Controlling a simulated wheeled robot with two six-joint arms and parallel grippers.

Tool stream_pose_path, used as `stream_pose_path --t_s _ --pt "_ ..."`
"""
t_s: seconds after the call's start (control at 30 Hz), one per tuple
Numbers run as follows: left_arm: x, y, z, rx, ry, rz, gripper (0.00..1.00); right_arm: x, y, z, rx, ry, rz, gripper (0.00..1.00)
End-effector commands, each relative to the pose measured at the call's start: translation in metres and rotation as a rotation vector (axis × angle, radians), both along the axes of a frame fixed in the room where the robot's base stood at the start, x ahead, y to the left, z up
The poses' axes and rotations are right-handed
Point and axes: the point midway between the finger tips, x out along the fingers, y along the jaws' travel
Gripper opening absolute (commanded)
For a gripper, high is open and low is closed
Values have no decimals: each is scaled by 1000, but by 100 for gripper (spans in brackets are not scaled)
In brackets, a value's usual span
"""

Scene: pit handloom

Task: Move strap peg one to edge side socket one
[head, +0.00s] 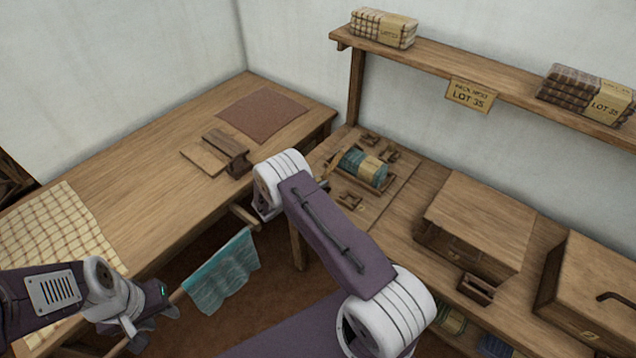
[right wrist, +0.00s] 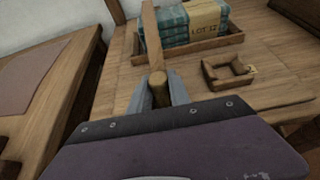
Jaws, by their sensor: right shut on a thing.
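My right gripper (right wrist: 160,92) is shut on a slim wooden peg, the strap peg (right wrist: 152,42), which sticks up from between the fingers. In the head view my purple and white arm hides most of this gripper. Past the peg, a wooden tray (right wrist: 203,46) holds a teal cloth bundle (right wrist: 178,22) labelled LOT 12. A small wooden socket block (right wrist: 211,82) sits on the bench to the right of the peg, apart from it; it also shows in the head view (head: 350,201). Which socket it is, I cannot tell. My left gripper (head: 155,330) looks open and empty at lower left.
More small wooden blocks (head: 370,140) stand behind the tray. A teal cloth (head: 225,272) hangs from a rod by the left table (head: 150,165). A wooden box (head: 478,220) and a second box (head: 595,290) stand to the right, under a shelf (head: 480,72) with bundles.

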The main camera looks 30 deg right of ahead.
Motion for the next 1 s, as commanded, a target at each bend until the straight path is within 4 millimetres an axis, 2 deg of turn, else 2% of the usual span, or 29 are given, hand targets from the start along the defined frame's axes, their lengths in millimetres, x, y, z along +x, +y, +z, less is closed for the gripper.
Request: stream_pose_path --t_s 0.03,0.1,0.37,0.47,0.53,0.8,1.0 --pt "0 0 -1 0 0 0 36 0 0 -1 0 0 0 31" --pt "0 0 0 0 0 0 36 0 0 0 0 0 0 45" --pt "0 0 0 0 0 0 36 0 0 0 0 0 0 45" --pt "0 0 6 0 0 0 36 0 1 7 0 0 1 45" --pt "0 0 2 0 0 0 36 -4 13 10 0 0 3 45" --pt "0 0 -5 0 0 0 36 -28 72 40 1 -2 6 45" --pt "0 0 -6 0 0 0 36 -40 96 53 0 0 1 45"
